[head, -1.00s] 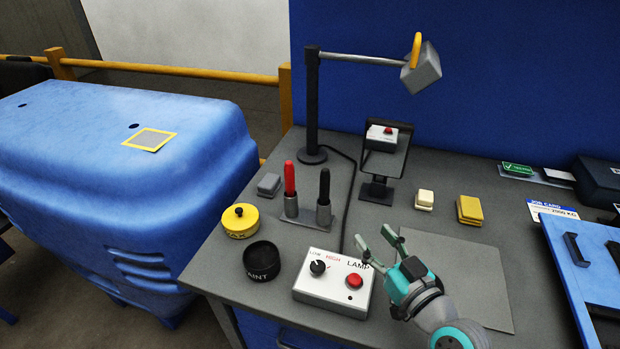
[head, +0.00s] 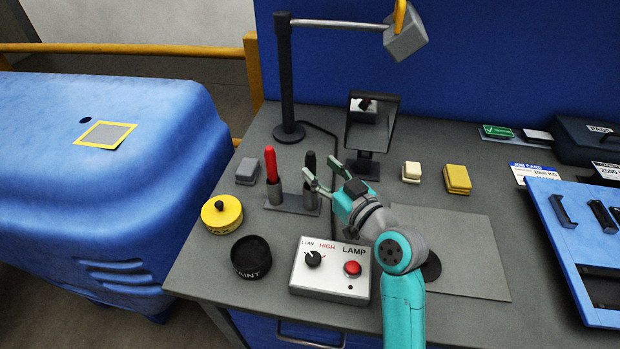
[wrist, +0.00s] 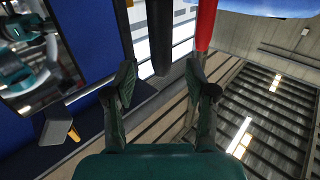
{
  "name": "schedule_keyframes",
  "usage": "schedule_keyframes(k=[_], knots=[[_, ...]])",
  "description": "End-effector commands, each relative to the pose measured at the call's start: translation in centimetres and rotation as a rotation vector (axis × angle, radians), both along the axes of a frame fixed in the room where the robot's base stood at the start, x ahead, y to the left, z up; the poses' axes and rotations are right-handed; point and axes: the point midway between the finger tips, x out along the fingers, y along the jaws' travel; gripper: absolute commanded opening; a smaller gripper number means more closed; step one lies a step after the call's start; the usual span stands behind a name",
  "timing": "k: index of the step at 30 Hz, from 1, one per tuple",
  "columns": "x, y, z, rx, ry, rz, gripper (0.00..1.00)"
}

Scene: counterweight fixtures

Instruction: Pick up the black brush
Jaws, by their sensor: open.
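The black brush (head: 311,161) stands upright in the right cup of a grey two-cup holder (head: 291,203), beside a red brush (head: 271,163) in the left cup. My gripper (head: 322,171) is open and empty, close to the right of the black brush in the head view. In the wrist view the black brush (wrist: 160,38) shows just beyond the gap between the spread fingers (wrist: 161,82). The red brush (wrist: 206,25) stands right of it there. I cannot tell whether a finger touches the black brush. Its lower part is partly hidden in its cup.
A white lamp control box (head: 331,271) sits in front of the holder. A black paint pot (head: 250,258) and a yellow tin (head: 221,214) stand at left. A mirror on a stand (head: 371,135) and a lamp post (head: 287,80) stand behind. A grey mat (head: 465,245) lies at right.

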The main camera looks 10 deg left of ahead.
Motion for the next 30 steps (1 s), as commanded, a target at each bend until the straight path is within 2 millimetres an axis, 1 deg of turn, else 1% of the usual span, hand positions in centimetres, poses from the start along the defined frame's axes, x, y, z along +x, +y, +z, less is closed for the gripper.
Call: schedule_keyframes(k=[3, 9, 18, 19, 20, 21, 23, 24, 25, 30], knots=[[1.1, 1.4, 0.2, 0.001, -0.001, 0.003, 0.56], [2.9, 3.0, 0.2, 0.001, 0.000, 0.002, 0.56], [3.2, 3.2, 0.2, 0.001, 0.000, 0.000, 0.56], [3.2, 3.2, 0.2, 0.001, 0.000, 0.000, 0.51], [3.2, 3.2, 0.2, 0.001, 0.000, 0.001, 0.43], [3.2, 3.2, 0.2, 0.001, -0.001, 0.001, 0.33], [3.2, 3.2, 0.2, 0.001, -0.001, 0.001, 0.18], [3.2, 3.2, 0.2, 0.001, -0.001, 0.001, 0.08], [3.2, 3.2, 0.2, 0.001, -0.001, 0.001, 0.01], [3.2, 3.2, 0.2, 0.001, -0.001, 0.001, 0.01]])
